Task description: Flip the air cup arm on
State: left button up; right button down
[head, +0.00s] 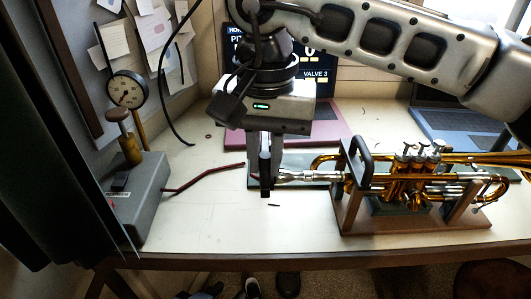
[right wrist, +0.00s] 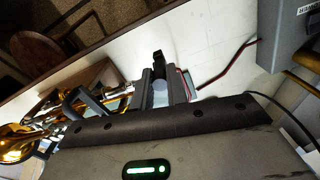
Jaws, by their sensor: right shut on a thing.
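The brass trumpet (head: 425,165) lies level in a wooden stand, with its silver mouthpiece (head: 295,176) pointing left. A dark upright piece, which looks like the air cup arm (head: 266,178), stands at the mouthpiece end; it also shows as a black tip in the right wrist view (right wrist: 158,61). My right gripper (head: 265,157) comes down from above and is shut on this piece, just left of the mouthpiece. The fingers (right wrist: 160,92) hide most of it, so I cannot tell whether the cup touches the mouthpiece. My left gripper is not in view.
A grey box (head: 142,205) with a gauge (head: 127,89) stands at the left, and a red hose (head: 205,178) runs from it toward the gripper. The front left bench is clear.

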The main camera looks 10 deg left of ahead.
jog(key=shift+w+d, duration=0.1)
jog(key=shift+d, duration=0.05)
jog(key=c, duration=1.4)
grip_release()
jog(key=shift+r, duration=0.1)
jog(key=shift+c, duration=0.2)
pick_arm(q)
jog(key=shift+w+r, duration=0.1)
pick_arm(e)
jog(key=shift+o, duration=0.3)
jog(key=shift+d, duration=0.1)
pick_arm(q)
jog(key=shift+w, duration=0.1)
pick_arm(e)
jog(key=shift+r, duration=0.35)
pick_arm(q)
jog(key=shift+r+p, duration=0.1)
jog(key=shift+p, duration=0.55)
pick_arm(e)
notch_tip(320, 180, up, 15)
pick_arm(q)
jog(key=shift+s, duration=0.2)
